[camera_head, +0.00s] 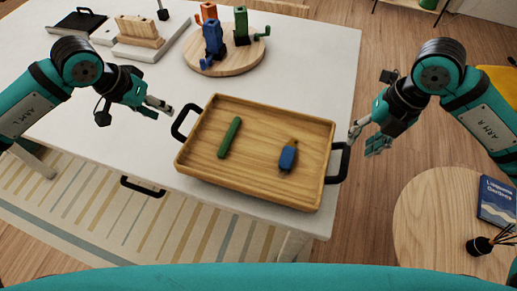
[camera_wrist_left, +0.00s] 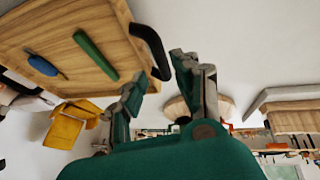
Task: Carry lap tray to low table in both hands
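The lap tray (camera_head: 255,189) is a shallow wooden tray on the white table, near its front right corner. It has a black left handle (camera_head: 183,122) and a black right handle (camera_head: 341,162). A green stick-like item (camera_head: 229,138) and a blue item (camera_head: 288,158) lie in it. My left gripper (camera_head: 159,107) is open just left of the left handle, apart from it; the handle also shows beside the fingers in the left wrist view (camera_wrist_left: 153,50). My right gripper (camera_head: 364,138) is open and empty beside the right handle; whether it touches is unclear.
A round low wooden table (camera_head: 430,225) stands at right, with a blue book (camera_head: 496,200) and a dark reed diffuser (camera_head: 480,245) on its right side. The round table's left part is clear.

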